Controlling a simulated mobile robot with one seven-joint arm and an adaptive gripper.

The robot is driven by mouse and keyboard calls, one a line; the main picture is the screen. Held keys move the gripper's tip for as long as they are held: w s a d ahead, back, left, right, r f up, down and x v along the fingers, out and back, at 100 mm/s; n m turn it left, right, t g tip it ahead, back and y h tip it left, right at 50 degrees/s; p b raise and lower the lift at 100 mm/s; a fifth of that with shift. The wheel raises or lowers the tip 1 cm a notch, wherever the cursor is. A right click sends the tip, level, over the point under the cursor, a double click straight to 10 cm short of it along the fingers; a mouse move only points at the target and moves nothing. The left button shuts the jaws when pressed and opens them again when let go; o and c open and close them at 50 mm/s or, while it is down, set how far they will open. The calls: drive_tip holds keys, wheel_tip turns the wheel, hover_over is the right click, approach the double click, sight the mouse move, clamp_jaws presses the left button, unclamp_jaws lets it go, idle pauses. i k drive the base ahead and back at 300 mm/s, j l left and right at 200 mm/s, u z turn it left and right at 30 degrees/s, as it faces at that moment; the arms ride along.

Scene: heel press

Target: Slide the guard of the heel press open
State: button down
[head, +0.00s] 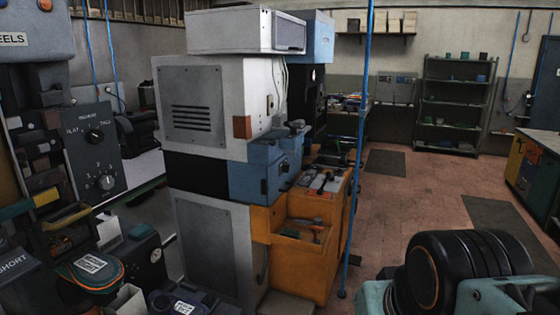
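At the left edge stands a dark machine with a sign ending in "EELS" (12,40), cut off by the frame. It seems to be the heel press (45,112). Its dark panel (98,150) carries a knob (95,136) marked "FLAT" and "TALL" and a lower numbered dial (106,182). I cannot make out which part is the guard, or whether it is open or shut. Black and teal parts at the bottom right look like my arm. My gripper is not in view.
A tall grey and blue machine (210,110) with an orange tool bench (300,275) fills the middle. A blue upright pole (357,180) stands beside it. Labelled items (90,268) crowd the lower left. Open red floor (415,215) lies right of centre, before shelves (455,105).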

sight(84, 205)
drive_tip(key=u, duration=1.7)
drive_tip(key=k+z, duration=0.25)
drive_tip(key=z, duration=0.25)
drive_tip(key=i+j+u, duration=0.1)
drive_tip(key=i+u, duration=0.35)
drive_tip(key=k, duration=0.05)
